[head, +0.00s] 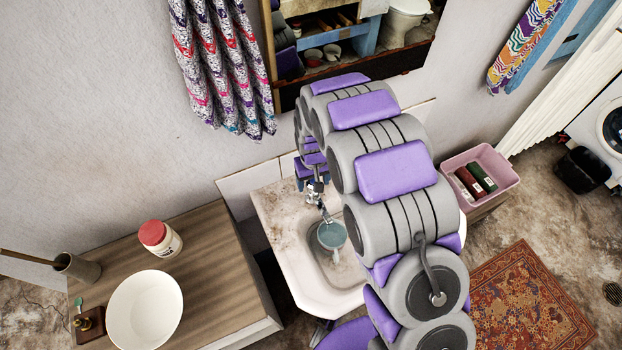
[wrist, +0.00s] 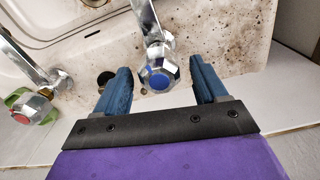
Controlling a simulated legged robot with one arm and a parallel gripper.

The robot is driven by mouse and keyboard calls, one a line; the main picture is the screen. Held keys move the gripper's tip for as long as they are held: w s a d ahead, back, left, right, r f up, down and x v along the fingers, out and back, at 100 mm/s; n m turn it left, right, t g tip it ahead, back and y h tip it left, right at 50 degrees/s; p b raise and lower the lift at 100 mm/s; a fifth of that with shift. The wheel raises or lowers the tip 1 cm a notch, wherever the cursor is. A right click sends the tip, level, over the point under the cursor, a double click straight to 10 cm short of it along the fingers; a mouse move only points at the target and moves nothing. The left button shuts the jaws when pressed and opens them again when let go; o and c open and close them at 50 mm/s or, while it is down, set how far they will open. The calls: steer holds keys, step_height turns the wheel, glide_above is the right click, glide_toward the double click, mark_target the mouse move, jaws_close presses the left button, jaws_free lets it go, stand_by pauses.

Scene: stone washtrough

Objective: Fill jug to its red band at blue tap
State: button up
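The blue tap (wrist: 158,72) is chrome with a blue disc on its knob. In the wrist view its knob sits between the two blue fingers of my gripper (wrist: 160,92). The gripper is open, with a visible gap on each side of the knob. In the head view my gripper (head: 313,184) is at the back edge of the washbasin, above the taps. The jug (head: 331,236) stands in the basin below the spout, with a bluish inside and its handle toward the front. I cannot make out its red band or the water level.
A red-marked tap (wrist: 36,108) stands left of the blue one, near a green item (wrist: 18,97). The white basin (head: 292,262) is stained. A wooden cabinet (head: 205,240) at left bears a white bowl (head: 146,309) and a red-lidded jar (head: 160,238). A pink bin (head: 481,172) stands right.

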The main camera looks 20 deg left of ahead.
mark_target(313, 180)
steer(key=c, duration=1)
steer(key=shift+r+m+p, duration=0.1)
steer(key=shift+m+p, duration=0.35)
steer(key=shift+m, duration=1.15)
steer(key=o, duration=1.1)
steer(key=shift+c, duration=0.2)
step_height(313, 180, up, 17)
steer(key=p, duration=0.2)
steer(key=shift+a+r, duration=0.1)
